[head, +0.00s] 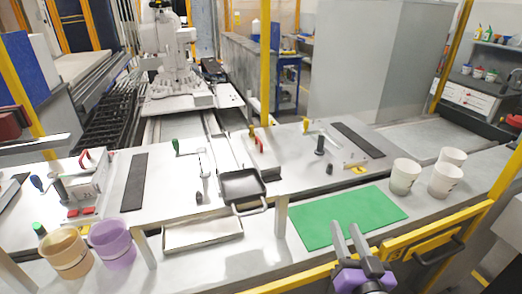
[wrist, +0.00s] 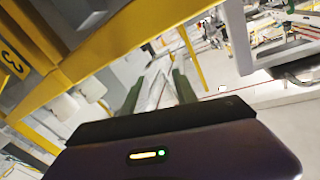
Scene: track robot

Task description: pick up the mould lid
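A dark, square, shallow piece (head: 242,186) with a loop handle at its front lies on the grey worktop, left of the middle in the head view. It looks like the mould lid, but I cannot be sure. A shallow metal tray (head: 204,232) lies just in front of it, to the left. My gripper (head: 346,227) is at the lower right of the head view, near the yellow rail, well to the right of the dark piece. Its two fingers stand apart with nothing between them. The wrist view also shows the fingers apart (wrist: 157,85); I cannot make out the lid there.
A green mat (head: 348,216) lies beyond my gripper. White cups (head: 405,176) stand to its right. A yellow rail (head: 420,238) runs along the near edge. A beige cup (head: 65,252) and a purple cup (head: 112,243) stand at the left. Hand tools lie on the worktop.

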